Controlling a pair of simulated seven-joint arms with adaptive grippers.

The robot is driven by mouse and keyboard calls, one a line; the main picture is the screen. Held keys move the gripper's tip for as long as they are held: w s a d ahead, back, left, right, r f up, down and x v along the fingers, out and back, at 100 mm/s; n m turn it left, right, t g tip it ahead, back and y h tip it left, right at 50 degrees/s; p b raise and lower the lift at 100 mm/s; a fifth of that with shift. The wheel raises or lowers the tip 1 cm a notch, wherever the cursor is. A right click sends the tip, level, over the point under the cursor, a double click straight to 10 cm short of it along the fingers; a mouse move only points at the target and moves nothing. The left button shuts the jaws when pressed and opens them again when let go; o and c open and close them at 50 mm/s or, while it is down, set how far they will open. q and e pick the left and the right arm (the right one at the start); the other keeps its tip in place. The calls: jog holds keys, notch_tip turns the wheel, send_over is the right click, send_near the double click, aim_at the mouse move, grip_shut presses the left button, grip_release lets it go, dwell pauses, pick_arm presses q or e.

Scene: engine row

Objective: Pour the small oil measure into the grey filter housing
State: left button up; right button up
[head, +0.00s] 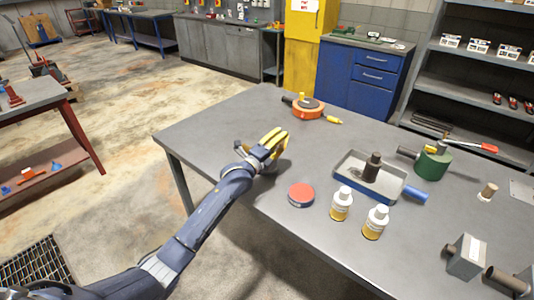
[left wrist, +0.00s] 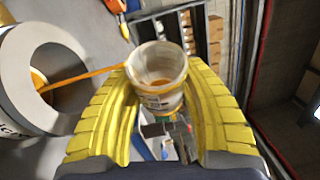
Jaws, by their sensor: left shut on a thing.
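My left gripper (head: 272,140) has its yellow fingers shut around the small oil measure, a whitish cup (left wrist: 158,80) with amber liquid inside, seen in the left wrist view. A thin amber stream runs from the cup's rim to the left, into the opening of a large pale grey cylinder (left wrist: 18,65), which looks like the filter housing. The cup is apart from the housing. In the head view the hand hides the measure, and I cannot clearly make out the housing there. My right gripper is in neither view.
The table's left end is clear.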

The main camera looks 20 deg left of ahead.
pick_arm(q)
jog(key=shift+a+r+n+t+b, duration=0.2)
jog(key=shift+n+t, duration=0.1)
jog(key=shift+n, duration=0.45)
jog(key=shift+a+r+n+t+b, duration=0.15)
jog(key=shift+r+n+t, duration=0.15)
jog(key=shift+n, duration=0.5)
jog(key=shift+a+r+n+t+b, duration=0.15)
jog(key=shift+n+t, duration=0.15)
jog(key=shift+n, duration=0.45)
dwell(1.5)
jog(key=shift+a+r+n+t+y+b, duration=0.2)
jog(key=shift+a+n+t+y, duration=0.15)
jog(key=shift+n, duration=0.65)
jog(key=shift+a+r+n+t+y+b, duration=0.1)
jog(key=shift+a+n+t+y+b, duration=0.25)
jog(key=shift+n, duration=0.65)
jog(key=shift+a+r+n+t+y+b, duration=0.15)
jog(key=shift+n+t+y, duration=0.25)
jog(key=shift+n, duration=0.6)
dwell(1.2)
